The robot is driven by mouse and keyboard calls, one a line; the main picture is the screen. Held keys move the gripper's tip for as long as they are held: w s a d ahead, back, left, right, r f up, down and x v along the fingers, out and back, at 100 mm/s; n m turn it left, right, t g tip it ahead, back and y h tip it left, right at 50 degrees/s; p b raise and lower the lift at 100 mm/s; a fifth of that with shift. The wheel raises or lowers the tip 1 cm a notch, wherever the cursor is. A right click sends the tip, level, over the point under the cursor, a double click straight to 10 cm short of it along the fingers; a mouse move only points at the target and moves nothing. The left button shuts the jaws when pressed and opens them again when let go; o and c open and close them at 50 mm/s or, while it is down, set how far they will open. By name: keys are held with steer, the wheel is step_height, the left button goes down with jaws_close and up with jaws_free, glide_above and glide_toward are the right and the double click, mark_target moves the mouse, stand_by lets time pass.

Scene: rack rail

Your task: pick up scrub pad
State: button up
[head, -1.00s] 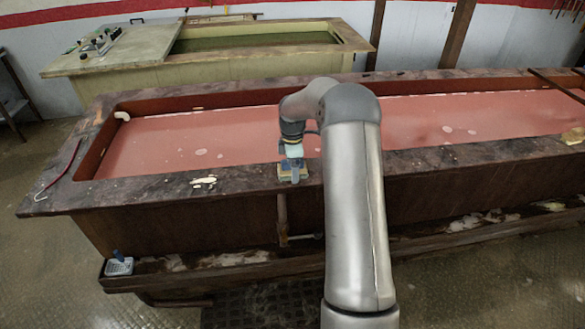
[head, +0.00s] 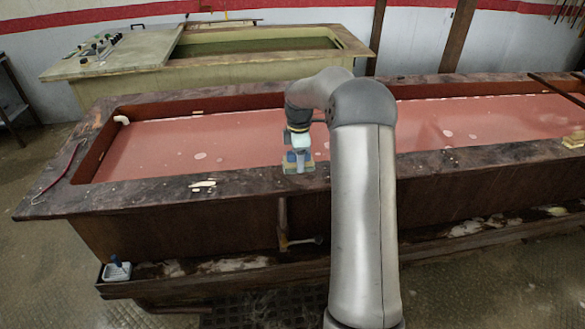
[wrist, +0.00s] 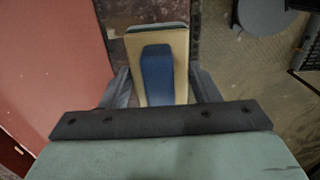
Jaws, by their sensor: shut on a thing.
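The scrub pad (wrist: 158,45) shows in the wrist view as a tan slab with a blue block on top and a dark greenish layer at its far edge. My gripper (wrist: 160,85) is shut on it, one finger along each side. In the head view, the scrub pad (head: 298,167) is small, at the near rim of the long trough, with my gripper (head: 297,157) right above it. I cannot tell whether its underside touches the rim. My gripper hides part of it.
The long dark trough (head: 130,196) holds pinkish liquid. A white container with a blue item (head: 116,270) stands on the low ledge at left. A yellowish block (head: 573,140) lies on the right rim. A pale tub (head: 230,69) stands behind. A reddish cord (head: 62,172) lies at the left corner.

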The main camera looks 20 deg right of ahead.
steer(key=s+r, duration=0.1)
steer(key=s+d+r, duration=0.1)
steer(key=s+d+r+b, duration=0.1)
steer(key=r, duration=0.1)
steer(key=shift+s+d, duration=0.1)
steer(key=shift+d, duration=0.15)
steer(key=s+d+r+b, duration=0.2)
steer(key=s+d+r, duration=0.1)
steer(key=s, duration=0.3)
steer(key=shift+s+d+r, duration=0.2)
steer(key=shift+d+r, duration=0.15)
steer(key=shift+d, duration=0.5)
